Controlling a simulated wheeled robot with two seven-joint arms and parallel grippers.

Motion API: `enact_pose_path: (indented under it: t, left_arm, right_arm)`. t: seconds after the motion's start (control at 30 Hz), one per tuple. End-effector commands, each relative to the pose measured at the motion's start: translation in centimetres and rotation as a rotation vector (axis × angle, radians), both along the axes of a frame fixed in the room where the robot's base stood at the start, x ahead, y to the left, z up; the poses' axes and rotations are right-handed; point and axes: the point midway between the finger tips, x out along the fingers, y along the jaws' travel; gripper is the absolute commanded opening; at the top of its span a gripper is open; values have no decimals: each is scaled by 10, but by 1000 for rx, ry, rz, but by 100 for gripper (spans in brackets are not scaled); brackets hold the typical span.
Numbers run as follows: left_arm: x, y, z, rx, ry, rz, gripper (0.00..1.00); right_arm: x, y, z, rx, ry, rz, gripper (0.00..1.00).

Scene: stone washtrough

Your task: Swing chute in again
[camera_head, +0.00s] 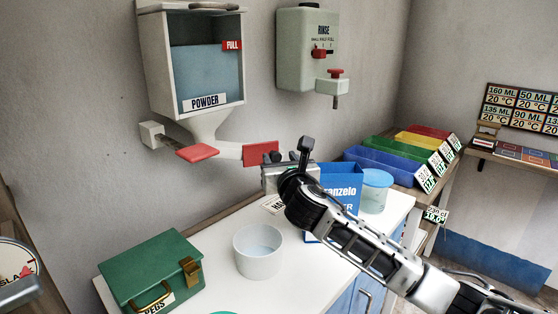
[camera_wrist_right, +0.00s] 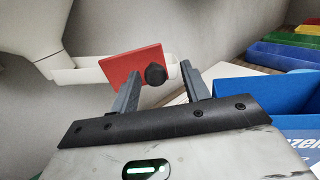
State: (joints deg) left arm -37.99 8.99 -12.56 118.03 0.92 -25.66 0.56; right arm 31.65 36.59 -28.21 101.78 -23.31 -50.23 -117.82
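The white chute (camera_head: 228,151) extends to the right from under the powder dispenser (camera_head: 192,62). A red plate (camera_head: 261,153) is at its outer end, and it also shows in the right wrist view (camera_wrist_right: 130,68) with a dark round knob (camera_wrist_right: 156,75) on it. My right gripper (camera_head: 275,158) is at this end of the chute. In the right wrist view its two fingers (camera_wrist_right: 160,80) stand apart, with the knob between them and a gap visible on the right side. I cannot tell whether the left finger touches the knob. My left gripper is not in view.
A white tub (camera_head: 258,252) stands on the counter below the chute, beside a green pegs box (camera_head: 152,275). A rinse dispenser (camera_head: 306,50) hangs on the wall above.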

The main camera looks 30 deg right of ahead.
Motion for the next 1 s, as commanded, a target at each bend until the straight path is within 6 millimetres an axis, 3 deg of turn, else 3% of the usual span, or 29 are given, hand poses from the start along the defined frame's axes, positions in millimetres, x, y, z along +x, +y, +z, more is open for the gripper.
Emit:
enact_pose_path:
  t: [0.23,0.37,0.8,1.0]
  left_arm:
    - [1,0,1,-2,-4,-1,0]
    - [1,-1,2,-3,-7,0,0]
    - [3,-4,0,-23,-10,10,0]
    - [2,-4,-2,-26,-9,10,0]
  right_arm:
    - [-2,2,0,1,0,4,46]
    - [-16,6,-1,-1,0,6,46]
    - [-114,31,-2,0,1,6,46]
    - [-144,39,-1,0,1,3,46]
